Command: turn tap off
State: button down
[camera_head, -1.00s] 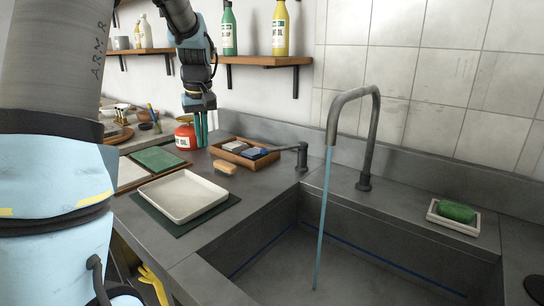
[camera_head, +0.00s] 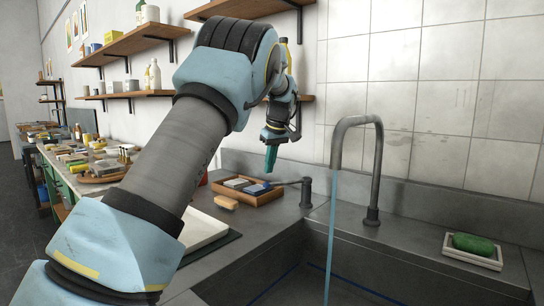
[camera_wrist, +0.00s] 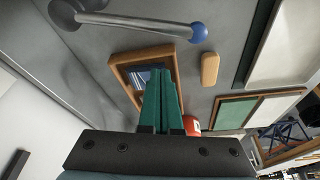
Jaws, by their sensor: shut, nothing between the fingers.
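The grey tap (camera_head: 373,180) has a tall curved spout, and a blue stream of water (camera_head: 332,230) runs from it into the sink. Its lever (camera_head: 306,192) stands on the counter left of the spout, with the handle reaching left over the wooden tray. In the wrist view the lever shows as a grey bar (camera_wrist: 135,22) with a blue ball end (camera_wrist: 198,32). My gripper (camera_head: 270,170) has green fingers, shut and empty, pointing down above the tray, left of the lever post. The fingers (camera_wrist: 162,72) are apart from the blue ball in the wrist view.
The wooden tray (camera_head: 266,199) holds several blocks; a tan brush (camera_head: 227,202) lies beside it. A white tray (camera_head: 203,228) is partly hidden by my arm. A green sponge (camera_head: 473,243) sits in a dish at right. Shelves (camera_head: 140,45) hang on the wall.

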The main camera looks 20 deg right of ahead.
aim_at(278, 183)
jog(key=shift+s+d+f+p, duration=0.15)
jog(key=shift+s+f+p, duration=0.15)
jog(key=shift+s+f, duration=0.4)
jog(key=shift+s+d+f+p, duration=0.1)
jog(key=shift+s+f+p, duration=0.15)
jog(key=shift+s+f, duration=0.45)
jog(key=shift+f, duration=0.1)
jog(key=shift+s+d+n+y+p, duration=0.15)
jog(key=shift+s+d+n+p, duration=0.05)
jog(key=shift+s+n+p, duration=0.2)
jog(key=shift+s+d+n+y+p, duration=0.15)
jog(key=shift+s+n+p, duration=0.15)
jog(key=shift+s+n, duration=0.15)
jog(key=shift+s+d+n, duration=0.25)
jog(key=shift+s+n, duration=0.2)
jog(key=shift+s, duration=0.55)
